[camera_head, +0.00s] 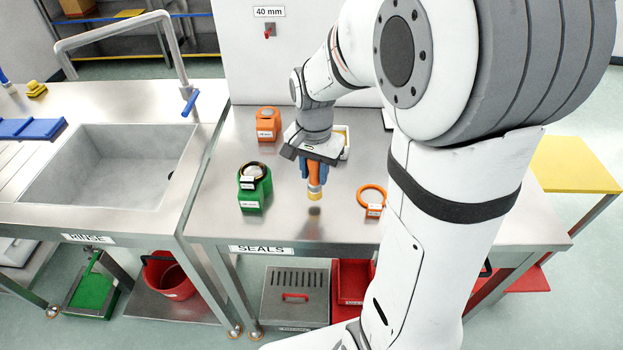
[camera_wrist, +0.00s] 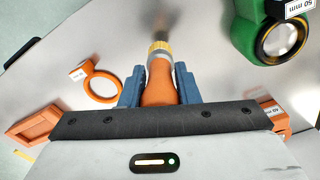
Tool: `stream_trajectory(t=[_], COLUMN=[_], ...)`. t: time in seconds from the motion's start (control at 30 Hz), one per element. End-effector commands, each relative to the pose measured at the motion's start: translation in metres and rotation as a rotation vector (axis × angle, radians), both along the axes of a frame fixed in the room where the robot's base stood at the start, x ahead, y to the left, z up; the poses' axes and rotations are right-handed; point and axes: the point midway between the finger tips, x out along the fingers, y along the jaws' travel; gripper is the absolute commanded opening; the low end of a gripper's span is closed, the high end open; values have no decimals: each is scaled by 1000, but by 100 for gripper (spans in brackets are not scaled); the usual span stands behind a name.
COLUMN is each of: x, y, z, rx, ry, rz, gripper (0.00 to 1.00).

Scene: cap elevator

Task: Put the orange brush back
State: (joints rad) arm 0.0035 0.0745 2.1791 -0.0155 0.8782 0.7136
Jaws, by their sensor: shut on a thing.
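The orange brush (camera_head: 314,181) is in my gripper (camera_head: 313,168), which is shut on its handle. An orange ring on a labelled orange base (camera_head: 372,200) stands to the right of the brush. The ring also shows empty in the wrist view (camera_wrist: 101,86).
A green holder (camera_head: 255,190) with a dark ring stands left of the brush. An orange block (camera_head: 268,124) stands behind it. A pale tray (camera_head: 345,141) is partly hidden behind my gripper. A sink (camera_head: 115,165) is at the left. The table's front middle is clear.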

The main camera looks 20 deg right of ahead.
Motion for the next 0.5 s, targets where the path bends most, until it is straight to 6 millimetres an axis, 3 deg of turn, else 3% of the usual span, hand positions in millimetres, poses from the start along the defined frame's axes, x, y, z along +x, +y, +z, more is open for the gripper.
stream_trajectory(t=[0.2,0.5], x=[-1,0], y=[0,1], z=[-26,-29], rx=[0,-1], ry=[3,1], rz=[1,1], gripper=[0,0])
